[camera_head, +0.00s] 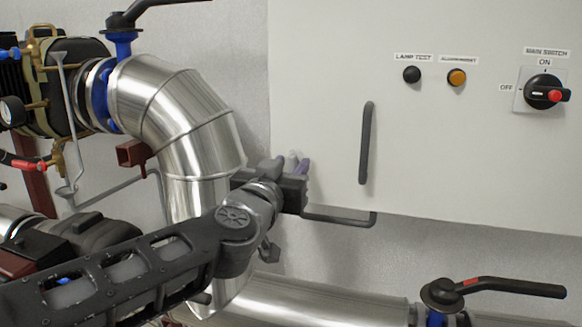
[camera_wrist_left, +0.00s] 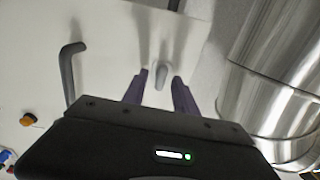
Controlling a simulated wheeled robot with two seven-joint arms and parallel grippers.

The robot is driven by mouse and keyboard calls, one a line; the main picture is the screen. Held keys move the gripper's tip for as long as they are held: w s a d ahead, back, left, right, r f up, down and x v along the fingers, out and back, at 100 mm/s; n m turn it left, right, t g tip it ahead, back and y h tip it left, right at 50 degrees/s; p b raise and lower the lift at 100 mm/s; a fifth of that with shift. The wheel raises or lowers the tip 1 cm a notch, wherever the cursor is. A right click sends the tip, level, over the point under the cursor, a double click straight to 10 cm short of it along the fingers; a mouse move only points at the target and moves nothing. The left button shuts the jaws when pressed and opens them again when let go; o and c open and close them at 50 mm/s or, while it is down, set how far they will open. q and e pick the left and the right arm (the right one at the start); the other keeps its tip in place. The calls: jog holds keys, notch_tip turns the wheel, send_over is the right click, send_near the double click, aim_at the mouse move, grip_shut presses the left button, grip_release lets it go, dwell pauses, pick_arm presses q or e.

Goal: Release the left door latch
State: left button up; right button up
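The left door latch is a small pale grey knob on the white cabinet (camera_head: 440,150) near its left edge. In the left wrist view the latch (camera_wrist_left: 161,76) stands between the two purple fingers of my left gripper (camera_wrist_left: 160,77), with a gap on each side. In the head view my left gripper (camera_head: 298,163) is at the cabinet's lower left edge, and only the pale top of the latch (camera_head: 292,157) shows behind it. The gripper is open; I cannot tell how deep the latch sits between the fingers. My right gripper is not in view.
A dark door handle (camera_head: 366,143) is right of the latch. A dark bent bar (camera_head: 335,220) shows below the cabinet edge. A large silver pipe (camera_head: 190,105) is close on the left. A black valve lever (camera_head: 510,287) is at the lower right. The cabinet has a main switch (camera_head: 543,91).

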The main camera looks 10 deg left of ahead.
pick_arm(q)
jog(key=shift+w, duration=0.35)
jog(key=shift+c, duration=0.4)
grip_shut()
